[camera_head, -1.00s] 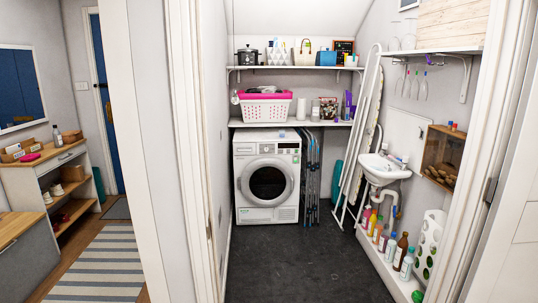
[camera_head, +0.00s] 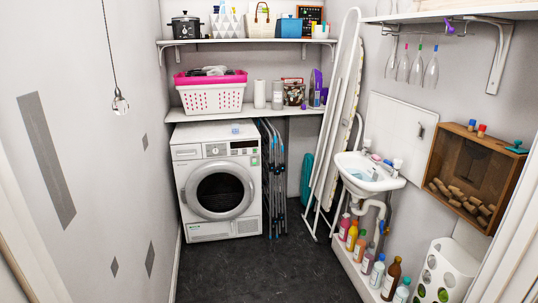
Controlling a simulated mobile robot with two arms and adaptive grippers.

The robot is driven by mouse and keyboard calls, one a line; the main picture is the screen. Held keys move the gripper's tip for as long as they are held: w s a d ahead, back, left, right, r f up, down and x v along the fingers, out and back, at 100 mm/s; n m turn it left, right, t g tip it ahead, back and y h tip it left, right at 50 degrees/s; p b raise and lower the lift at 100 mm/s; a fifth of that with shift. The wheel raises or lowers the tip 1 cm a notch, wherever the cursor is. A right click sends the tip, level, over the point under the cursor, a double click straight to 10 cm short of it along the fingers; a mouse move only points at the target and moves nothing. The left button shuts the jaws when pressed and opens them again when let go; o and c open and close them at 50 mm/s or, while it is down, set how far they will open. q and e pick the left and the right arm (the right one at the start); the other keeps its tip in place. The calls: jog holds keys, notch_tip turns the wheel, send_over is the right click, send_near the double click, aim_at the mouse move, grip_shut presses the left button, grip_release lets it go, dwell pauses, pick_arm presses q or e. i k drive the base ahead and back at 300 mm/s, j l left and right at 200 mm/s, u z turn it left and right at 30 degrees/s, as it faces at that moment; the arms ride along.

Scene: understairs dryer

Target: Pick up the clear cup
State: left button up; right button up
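I cannot pick out the clear cup with certainty. A small bluish, see-through item (camera_head: 236,130) sits on top of the white front-loading dryer (camera_head: 217,226), too small to identify. Another bluish patch (camera_head: 358,175) shows in or on the white wall sink (camera_head: 370,179), and I cannot tell what it is. Neither of my grippers is in view.
A pink-and-white laundry basket (camera_head: 212,95) stands on the shelf above the dryer. A folded ironing board (camera_head: 335,130) leans beside the sink. Bottles (camera_head: 376,270) line a low ledge at the right. A wooden box (camera_head: 477,172) hangs on the wall. The dark floor (camera_head: 262,272) is clear.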

aim_at(235, 129)
jog(key=i, duration=2.7)
jog(key=i+u, duration=0.15)
jog(key=i, duration=0.35)
jog(key=i+l+u, duration=0.1)
jog(key=i, duration=0.35)
jog(key=i+l+u, duration=0.15)
jog(key=i, duration=0.35)
jog(key=i+l+u, duration=0.15)
jog(key=i, duration=0.3)
jog(key=l, duration=0.1)
